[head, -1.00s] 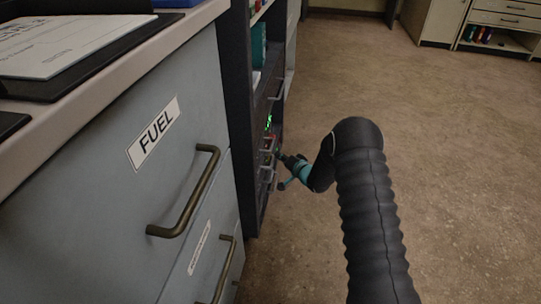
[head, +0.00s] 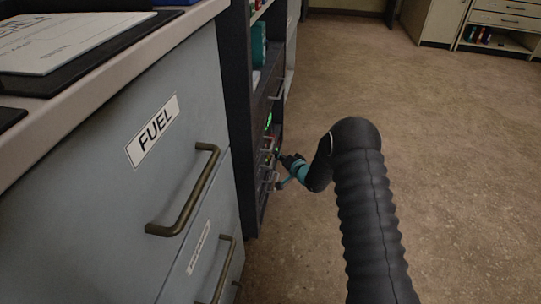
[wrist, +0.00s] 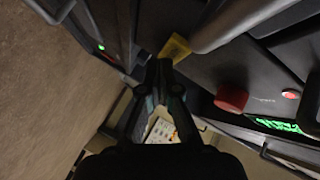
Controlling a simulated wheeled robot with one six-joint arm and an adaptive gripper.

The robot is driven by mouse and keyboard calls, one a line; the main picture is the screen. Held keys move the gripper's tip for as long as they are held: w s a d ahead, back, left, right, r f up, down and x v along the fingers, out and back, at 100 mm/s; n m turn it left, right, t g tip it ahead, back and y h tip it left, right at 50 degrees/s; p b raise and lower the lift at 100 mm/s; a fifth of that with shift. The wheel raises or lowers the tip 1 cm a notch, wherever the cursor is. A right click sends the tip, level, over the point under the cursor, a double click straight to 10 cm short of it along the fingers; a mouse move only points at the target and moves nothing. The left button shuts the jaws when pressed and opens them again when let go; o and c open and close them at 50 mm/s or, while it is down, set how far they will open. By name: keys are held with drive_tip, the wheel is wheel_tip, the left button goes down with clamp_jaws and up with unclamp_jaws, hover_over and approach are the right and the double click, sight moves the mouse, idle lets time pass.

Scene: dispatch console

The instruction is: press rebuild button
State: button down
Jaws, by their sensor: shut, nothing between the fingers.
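My gripper (wrist: 160,68) is shut and empty, its fingertips close to a dark panel in the wrist view. A red round knob or button (wrist: 231,97) stands out from the panel to the right of the fingertips, apart from them. A smaller red button (wrist: 291,94) sits further right, with small lettering beside it that I cannot read. I cannot tell which one is the rebuild button. In the head view my gripper (head: 279,156) is at the front of the dark rack, small and partly merged with the handles there.
A green lit display (wrist: 280,126) is on the panel, and it glows in the head view (head: 268,121). A yellow tag (wrist: 174,49) and a grey handle bar (wrist: 238,22) are close to the fingertips. The FUEL drawer (head: 85,190) stands nearer, left. Open floor (head: 450,170) lies right.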

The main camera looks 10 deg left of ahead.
drive_tip(key=shift+a, duration=0.4)
idle(0.5)
drive_tip(key=shift+d, duration=0.8)
drive_tip(key=d, duration=0.5)
drive_tip(key=shift+s, duration=0.1)
idle(0.5)
idle(0.6)
wheel_tip(320, 180, up, 8)
drive_tip(key=p, duration=0.4)
drive_tip(key=shift+p, duration=0.3)
